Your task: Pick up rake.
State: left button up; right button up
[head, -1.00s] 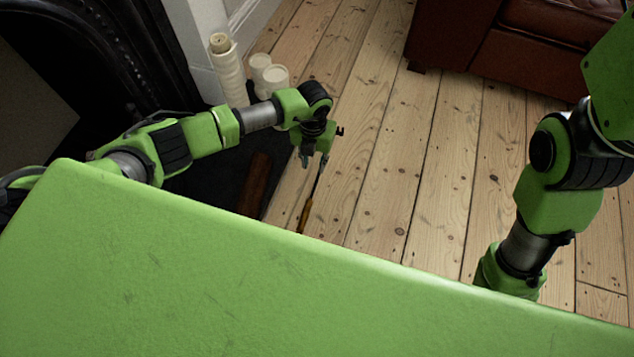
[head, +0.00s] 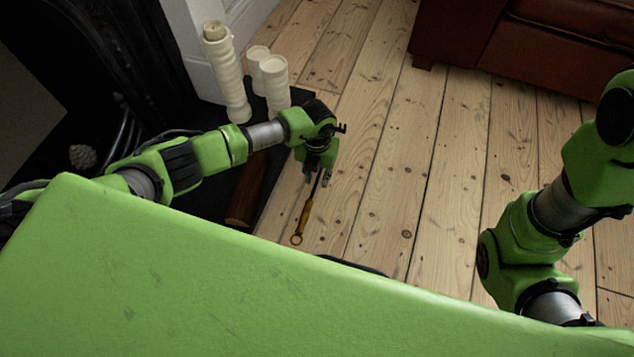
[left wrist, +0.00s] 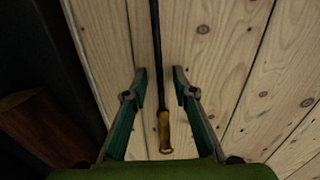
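The rake lies on the floorboards, with an orange-yellow handle (head: 302,221) ending in a ring and a thin dark shaft. My left gripper (head: 317,178) is over its shaft in the head view, which hides the far part of the rake. In the left wrist view, my left gripper (left wrist: 160,85) is open, one finger on each side of the rake. The rake's dark shaft (left wrist: 156,50) runs between the fingers, touching neither, and its handle end (left wrist: 165,130) is near the bottom. The rake's head is out of that view. My right arm shows at the right, but its gripper is not visible.
A brown log (head: 245,195) lies on the dark hearth, left of the rake; it also shows in the left wrist view (left wrist: 42,128). White candles (head: 228,75) stand behind my left arm. A brown leather sofa (head: 500,50) is at the back right. The middle floorboards are clear.

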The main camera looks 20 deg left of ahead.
pick_arm(q)
jog(key=shift+c, duration=0.3)
grip_shut()
jog(key=shift+w+r, duration=0.1)
jog(key=shift+r, duration=0.1)
